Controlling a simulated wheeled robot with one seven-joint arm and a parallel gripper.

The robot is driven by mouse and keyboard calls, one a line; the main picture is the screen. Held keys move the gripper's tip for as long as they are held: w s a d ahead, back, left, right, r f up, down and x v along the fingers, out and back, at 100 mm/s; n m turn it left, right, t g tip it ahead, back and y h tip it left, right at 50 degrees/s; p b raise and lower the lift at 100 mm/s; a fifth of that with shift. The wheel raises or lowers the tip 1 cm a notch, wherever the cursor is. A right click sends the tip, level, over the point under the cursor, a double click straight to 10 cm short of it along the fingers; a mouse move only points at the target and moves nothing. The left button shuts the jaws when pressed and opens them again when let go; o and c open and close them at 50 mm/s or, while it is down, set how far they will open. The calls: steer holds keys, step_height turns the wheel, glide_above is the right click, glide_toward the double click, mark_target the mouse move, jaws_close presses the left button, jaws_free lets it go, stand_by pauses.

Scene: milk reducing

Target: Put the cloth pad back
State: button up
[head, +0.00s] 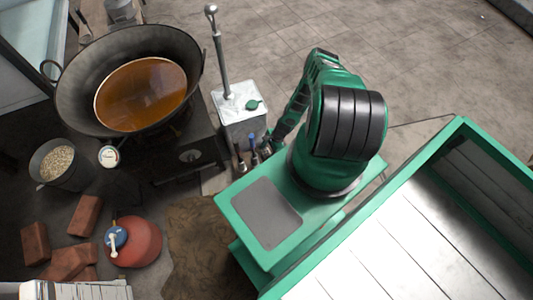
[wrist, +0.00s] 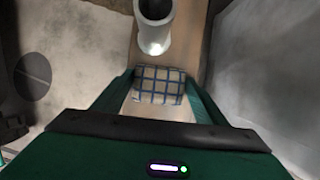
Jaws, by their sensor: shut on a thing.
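The cloth pad (wrist: 158,85) is pale with a blue check pattern. In the wrist view it lies between the two green fingers of my gripper (wrist: 159,77), which are shut on it. A light brown strip (wrist: 190,52) shows behind and beneath it; I cannot tell whether the pad touches this strip. In the head view my green arm reaches left and down beside the metal tin, and I cannot make out the pad there.
A pale round-ended tube (wrist: 154,30) stands just beyond the pad. A metal tin (head: 238,112) with a green cap and a tall rod stands near my arm. A wide pan of brown liquid (head: 140,93) sits on the dark stove (head: 180,155) to its left.

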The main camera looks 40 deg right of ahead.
steer(key=o, duration=1.1)
steer(key=v, duration=1.2)
